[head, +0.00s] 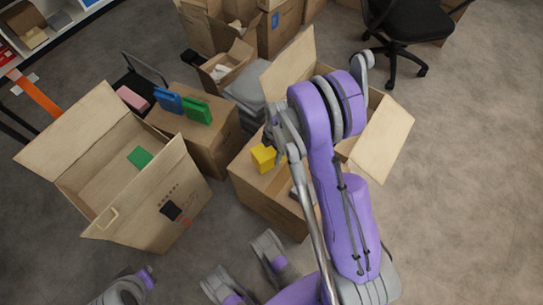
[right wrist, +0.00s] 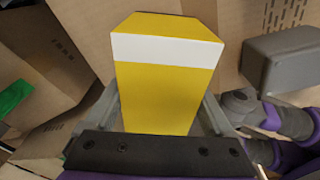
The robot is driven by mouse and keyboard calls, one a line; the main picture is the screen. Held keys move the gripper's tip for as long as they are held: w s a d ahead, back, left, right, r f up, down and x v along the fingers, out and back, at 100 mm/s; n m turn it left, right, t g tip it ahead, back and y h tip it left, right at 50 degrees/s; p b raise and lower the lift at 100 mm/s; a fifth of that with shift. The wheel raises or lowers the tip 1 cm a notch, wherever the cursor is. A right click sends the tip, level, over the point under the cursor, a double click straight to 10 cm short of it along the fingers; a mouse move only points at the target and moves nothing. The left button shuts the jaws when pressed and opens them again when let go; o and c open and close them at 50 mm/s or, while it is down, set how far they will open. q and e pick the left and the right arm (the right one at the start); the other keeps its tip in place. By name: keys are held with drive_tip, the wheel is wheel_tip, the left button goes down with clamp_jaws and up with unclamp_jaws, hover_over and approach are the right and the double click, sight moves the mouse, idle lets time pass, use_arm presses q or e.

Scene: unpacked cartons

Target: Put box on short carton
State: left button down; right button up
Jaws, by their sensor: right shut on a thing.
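A yellow box (head: 263,157) shows at the head of my right arm, over the closed brown carton (head: 262,193) at the middle. In the right wrist view the yellow box (right wrist: 165,85), with a white band, stands between the two fingers of my right gripper (right wrist: 160,112). The right gripper (head: 274,142) is shut on it and partly hidden by its own wrist in the head view. I cannot tell whether the box touches the carton top.
A large open carton (head: 150,205) with raised flaps stands at the left, a green item (head: 139,157) showing at it. Another open carton (head: 385,135) lies behind my right arm. A black office chair (head: 405,25) stands at the back. The floor at the right is clear.

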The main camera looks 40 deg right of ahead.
drive_tip(key=shift+f+b, duration=0.3)
drive_tip(key=shift+f, duration=1.15)
drive_tip(key=shift+f, duration=0.1)
drive_tip(key=shift+f, duration=0.15)
drive_tip(key=o, duration=1.6)
